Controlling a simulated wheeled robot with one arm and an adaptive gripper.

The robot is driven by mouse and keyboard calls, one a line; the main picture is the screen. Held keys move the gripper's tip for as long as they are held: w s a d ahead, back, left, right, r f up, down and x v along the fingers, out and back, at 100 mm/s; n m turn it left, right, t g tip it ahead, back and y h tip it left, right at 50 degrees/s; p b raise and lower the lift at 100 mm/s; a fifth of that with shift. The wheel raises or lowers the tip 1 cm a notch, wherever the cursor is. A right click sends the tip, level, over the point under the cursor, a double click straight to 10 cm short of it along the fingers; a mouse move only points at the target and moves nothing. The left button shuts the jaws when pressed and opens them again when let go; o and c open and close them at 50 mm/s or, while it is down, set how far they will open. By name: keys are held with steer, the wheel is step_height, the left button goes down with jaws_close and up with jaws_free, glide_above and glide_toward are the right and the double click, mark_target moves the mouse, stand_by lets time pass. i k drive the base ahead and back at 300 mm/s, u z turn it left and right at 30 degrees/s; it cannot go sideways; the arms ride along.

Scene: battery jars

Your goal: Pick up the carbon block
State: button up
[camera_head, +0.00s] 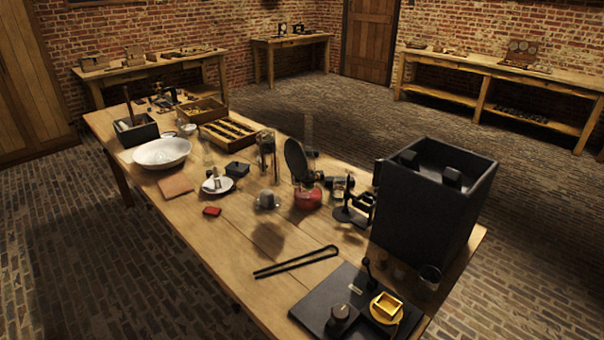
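A small dark block (237,170) sits on the wooden table (225,255), beyond a white plate (218,185). It looks like the carbon block, but it is too small for me to be certain. Other dark pieces show in the big black open-topped box (430,215) at the table's right end, and I cannot tell what they are made of. My gripper is not in view.
A red-based apparatus (308,199) stands mid-table. A white basin (162,153) and compartmented wooden tray (228,132) are farther left. The table's near middle is mostly clear.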

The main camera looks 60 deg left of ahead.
mark_target(378, 167)
steer(key=u, duration=0.3)
steer(key=i, duration=3.65)
steer(key=u, duration=3.6)
